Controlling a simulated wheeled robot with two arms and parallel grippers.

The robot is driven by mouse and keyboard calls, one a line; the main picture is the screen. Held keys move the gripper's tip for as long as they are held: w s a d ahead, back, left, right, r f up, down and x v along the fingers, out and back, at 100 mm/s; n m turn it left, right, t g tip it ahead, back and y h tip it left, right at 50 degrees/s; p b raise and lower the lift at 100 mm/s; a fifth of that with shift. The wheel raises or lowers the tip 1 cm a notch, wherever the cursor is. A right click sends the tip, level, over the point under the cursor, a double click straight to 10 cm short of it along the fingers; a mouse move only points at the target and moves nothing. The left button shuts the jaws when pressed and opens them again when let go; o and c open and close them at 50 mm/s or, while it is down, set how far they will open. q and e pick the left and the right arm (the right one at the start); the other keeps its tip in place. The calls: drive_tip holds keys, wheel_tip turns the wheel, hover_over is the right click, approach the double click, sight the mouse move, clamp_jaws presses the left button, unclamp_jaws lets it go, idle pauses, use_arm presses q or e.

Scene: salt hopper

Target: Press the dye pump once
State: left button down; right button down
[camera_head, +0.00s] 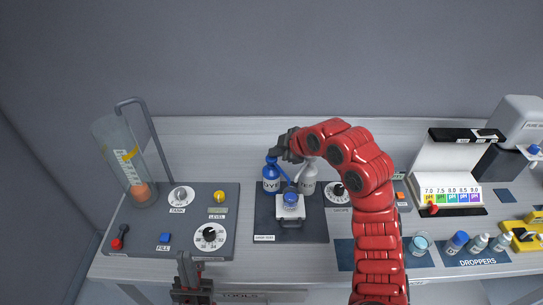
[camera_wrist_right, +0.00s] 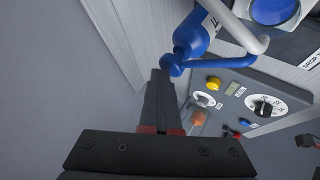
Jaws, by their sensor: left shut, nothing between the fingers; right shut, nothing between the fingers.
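The blue dye bottle (camera_head: 271,183) stands on a dark mat at mid-table, its blue pump head (camera_head: 272,160) on top. My right gripper (camera_head: 284,150) is shut and empty, right at the pump head's upper right. In the right wrist view the closed fingertips (camera_wrist_right: 161,76) are right beside the rounded blue pump top (camera_wrist_right: 172,65); whether they touch it I cannot tell. My left gripper (camera_head: 185,264) is shut and empty at the table's front edge, low in the head view.
A control panel (camera_head: 150,236) with knobs and a clear cylinder (camera_head: 125,165) are left. A pH chart (camera_head: 453,195) and several dropper bottles are right.

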sight(275, 159)
drive_tip(key=shift+f, duration=0.15)
idle(0.4)
drive_tip(key=shift+r, duration=1.15)
drive_tip(key=shift+r, duration=2.55)
drive_tip(key=shift+f, duration=0.1)
